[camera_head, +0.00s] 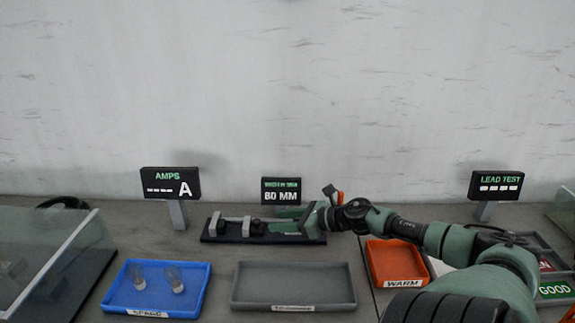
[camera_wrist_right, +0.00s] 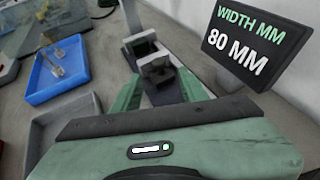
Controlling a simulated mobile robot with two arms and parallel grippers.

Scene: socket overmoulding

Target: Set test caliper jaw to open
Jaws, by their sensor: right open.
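The test caliper (camera_head: 213,238) is a long black base with two upright grey posts and dark blocks, lying at the back of the bench in the head view. In the right wrist view its dark sliding jaw block (camera_wrist_right: 157,68) lies just beyond my fingertips. My right gripper (camera_head: 277,227) reaches in low from the right over the right end of the caliper. In the wrist view its two green fingers (camera_wrist_right: 160,88) are apart, pointing at the block; contact cannot be told. The width display (camera_head: 281,191) behind reads 80 MM. My left gripper is out of view.
A blue tray (camera_head: 109,302) with clear pieces, an empty grey tray (camera_head: 240,301) and an orange WARM tray (camera_head: 377,268) stand in front. An AMPS display (camera_head: 171,182) is left, a LEAD TEST display (camera_head: 497,185) right. A clear-sided enclosure (camera_head: 50,262) stands far left.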

